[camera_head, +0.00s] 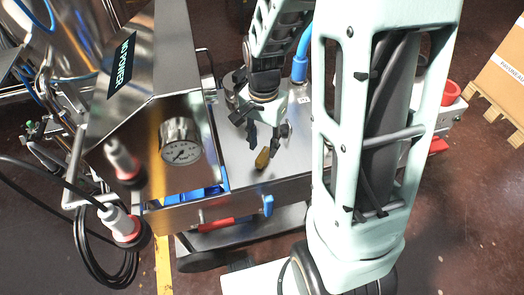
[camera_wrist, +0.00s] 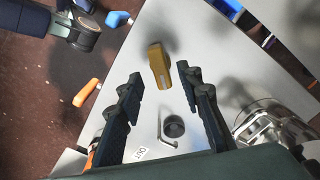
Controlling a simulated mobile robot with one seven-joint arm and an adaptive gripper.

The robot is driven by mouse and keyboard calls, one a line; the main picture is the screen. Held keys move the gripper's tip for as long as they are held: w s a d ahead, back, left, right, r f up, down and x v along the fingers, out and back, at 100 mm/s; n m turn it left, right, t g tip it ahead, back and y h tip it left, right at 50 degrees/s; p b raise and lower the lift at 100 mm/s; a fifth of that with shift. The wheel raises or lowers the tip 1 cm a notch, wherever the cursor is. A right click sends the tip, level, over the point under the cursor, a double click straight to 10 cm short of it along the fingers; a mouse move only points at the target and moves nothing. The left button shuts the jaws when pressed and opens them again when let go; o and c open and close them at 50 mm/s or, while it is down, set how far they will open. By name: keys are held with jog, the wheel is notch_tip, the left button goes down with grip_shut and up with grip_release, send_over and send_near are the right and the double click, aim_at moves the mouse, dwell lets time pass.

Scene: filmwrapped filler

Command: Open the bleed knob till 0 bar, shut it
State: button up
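A brass-yellow knob (camera_head: 262,158) stands on the machine's metal top plate; I cannot tell whether it is the bleed knob. In the wrist view the yellow knob (camera_wrist: 160,66) lies just beyond the fingertips. My gripper (camera_head: 268,135) is open and empty, pointing down at the plate close to the knob.
A blue handle (camera_head: 267,205) sticks out at the front edge, near a red one (camera_head: 217,223). An orange handle (camera_wrist: 86,92) shows in the wrist view. A dark round fitting (camera_wrist: 173,126) and bent metal pin (camera_wrist: 162,128) lie between the fingers. A blue hose (camera_head: 302,52) rises behind.

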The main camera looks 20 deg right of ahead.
aim_at(263, 154)
jog(key=shift+f+b, duration=0.3)
jog(key=shift+f, duration=1.6)
grip_shut()
